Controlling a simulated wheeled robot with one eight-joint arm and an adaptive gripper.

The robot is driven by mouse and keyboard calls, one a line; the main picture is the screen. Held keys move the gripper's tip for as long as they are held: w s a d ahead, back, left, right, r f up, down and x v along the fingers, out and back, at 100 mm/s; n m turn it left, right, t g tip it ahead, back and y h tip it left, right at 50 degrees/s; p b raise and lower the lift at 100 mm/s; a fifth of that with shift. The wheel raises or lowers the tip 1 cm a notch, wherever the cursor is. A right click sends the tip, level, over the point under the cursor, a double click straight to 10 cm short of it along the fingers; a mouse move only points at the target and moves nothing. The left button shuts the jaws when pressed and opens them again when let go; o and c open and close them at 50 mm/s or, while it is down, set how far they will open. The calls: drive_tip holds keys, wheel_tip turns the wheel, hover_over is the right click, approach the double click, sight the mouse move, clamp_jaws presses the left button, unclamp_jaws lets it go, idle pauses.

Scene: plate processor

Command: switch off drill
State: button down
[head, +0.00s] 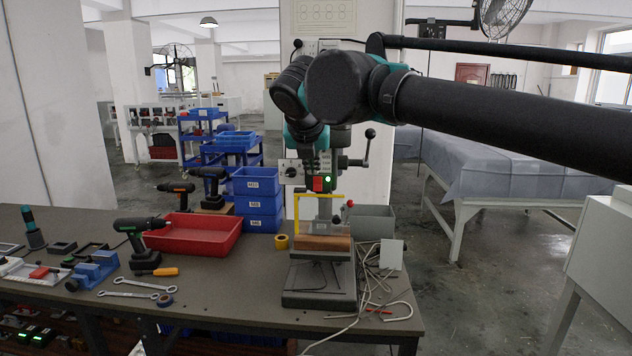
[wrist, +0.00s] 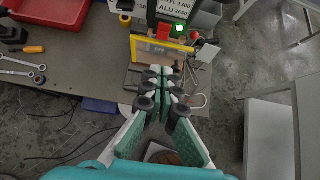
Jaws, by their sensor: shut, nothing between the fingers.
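The bench drill press (head: 307,168) stands at the front right of the workbench. Its front panel has a red switch (head: 318,184) beside a lit green lamp (head: 327,180). In the wrist view the red switch (wrist: 163,32) and the glowing green lamp (wrist: 179,28) show at the top, above the drill's yellow guard frame (wrist: 160,48). My gripper (wrist: 164,78) is shut and empty, with its tips pointing toward the drill and apart from the switch in the picture. In the head view my arm covers the drill's upper part, and I cannot make out the gripper.
A red tray (head: 195,236), cordless drills (head: 140,238) and wrenches (head: 138,291) lie left on the workbench (head: 225,296). Stacked blue bins (head: 258,205) stand behind. A grey bin (head: 372,222) and loose cables (head: 375,300) are right of the drill.

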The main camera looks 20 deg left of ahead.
sight(318, 181)
drive_tip(key=shift+w+r+x, duration=0.15)
drive_tip(key=shift+r+x, duration=0.05)
drive_tip(key=shift+x, duration=2.05)
drive_tip(key=shift+w+r+x, duration=0.15)
drive_tip(key=shift+w+x, duration=0.05)
drive_tip(key=shift+x, duration=2.05)
drive_tip(key=shift+w+r+x, duration=0.15)
drive_tip(key=shift+r+x, duration=0.05)
drive_tip(key=shift+x, duration=2.05)
drive_tip(key=shift+a, duration=0.2)
drive_tip(key=shift+f, duration=0.1)
drive_tip(key=shift+w+f+t, duration=0.2)
drive_tip(key=shift+f+t, duration=0.05)
drive_tip(key=shift+t, duration=0.35)
drive_tip(key=shift+r, duration=0.25)
drive_tip(key=shift+w+a+r, duration=0.1)
drive_tip(key=shift+w+r, duration=0.05)
drive_tip(key=shift+r, duration=0.65)
